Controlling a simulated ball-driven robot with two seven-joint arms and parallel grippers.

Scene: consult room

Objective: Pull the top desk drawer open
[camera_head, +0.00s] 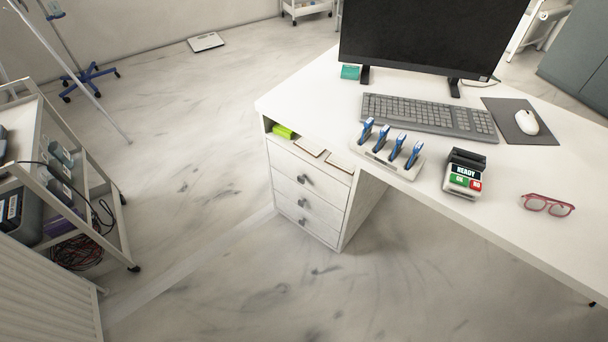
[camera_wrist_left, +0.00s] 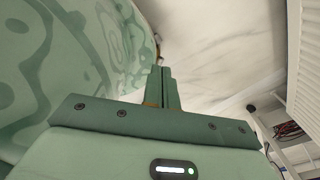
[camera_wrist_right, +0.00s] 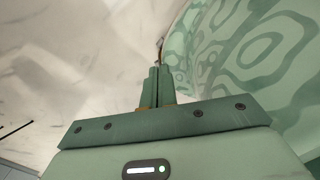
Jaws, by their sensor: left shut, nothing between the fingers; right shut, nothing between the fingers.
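The white desk (camera_head: 300,91) has a drawer stack below its left end. The top drawer (camera_head: 290,172) is flush with the stack and looks closed, with a dark knob (camera_head: 305,179) on its front. Two more drawers with knobs are below it. Neither gripper is in the head view. My left gripper (camera_wrist_left: 161,70) shows in its wrist view with fingers together and empty, over the floor. My right gripper (camera_wrist_right: 158,70) shows in its wrist view, also with fingers together and empty, away from the desk.
An open shelf above the drawers holds a green item (camera_head: 283,131). A cart (camera_head: 100,190) stands at left. Floor before the drawers is clear.

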